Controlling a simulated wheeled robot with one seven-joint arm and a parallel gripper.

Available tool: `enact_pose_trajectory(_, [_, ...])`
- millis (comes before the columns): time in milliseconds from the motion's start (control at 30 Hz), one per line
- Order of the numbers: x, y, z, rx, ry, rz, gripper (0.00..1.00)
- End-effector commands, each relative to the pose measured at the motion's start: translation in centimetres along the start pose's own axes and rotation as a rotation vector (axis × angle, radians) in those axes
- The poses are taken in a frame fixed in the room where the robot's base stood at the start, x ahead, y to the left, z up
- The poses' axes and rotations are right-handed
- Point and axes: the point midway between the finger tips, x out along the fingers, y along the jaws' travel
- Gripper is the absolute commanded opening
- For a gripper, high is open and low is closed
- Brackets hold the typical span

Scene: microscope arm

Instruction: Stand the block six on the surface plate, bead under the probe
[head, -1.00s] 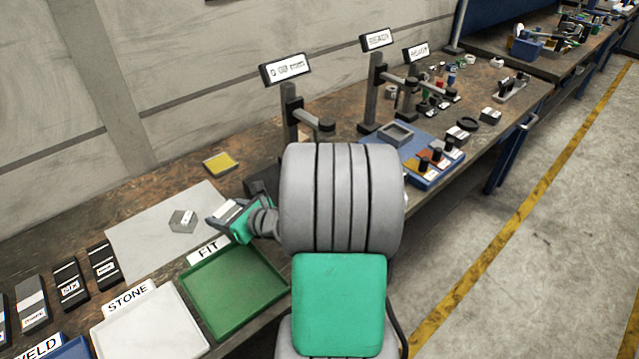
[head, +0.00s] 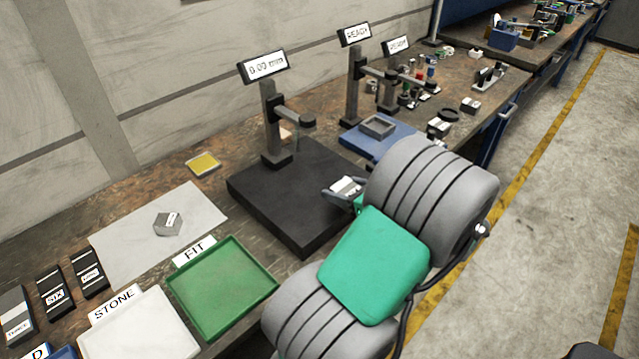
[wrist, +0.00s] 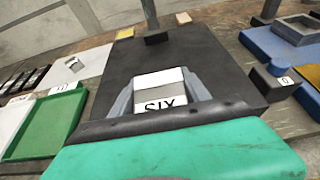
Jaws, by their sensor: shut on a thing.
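My gripper (head: 343,189) is shut on the block six (head: 347,186), a pale block lettered SIX that also shows in the wrist view (wrist: 160,90). The gripper is over the right part of the black surface plate (head: 285,205); I cannot tell its height above it. The probe arm (head: 294,120) reaches out from a stand at the back of the plate, with a display reading 0.00 mm (head: 264,66). The block is to the right and front of the probe. The bead is not visible, and my arm hides the plate's right corner.
A green FIT tray (head: 222,287) and a white STONE tray (head: 140,325) stand at the left front. A white sheet (head: 120,245) carries a small grey block (head: 168,224). A yellow pad (head: 203,163) lies behind. More gauge stands and a blue tray (head: 360,140) are at right.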

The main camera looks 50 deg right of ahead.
Motion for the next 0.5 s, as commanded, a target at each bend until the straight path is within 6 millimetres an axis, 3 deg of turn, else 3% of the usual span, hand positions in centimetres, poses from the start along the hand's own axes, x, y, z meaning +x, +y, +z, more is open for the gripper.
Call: enact_pose_trajectory(500, [12.2, 0.2, 5.6, -0.01, -0.006, 0.005, 0.0])
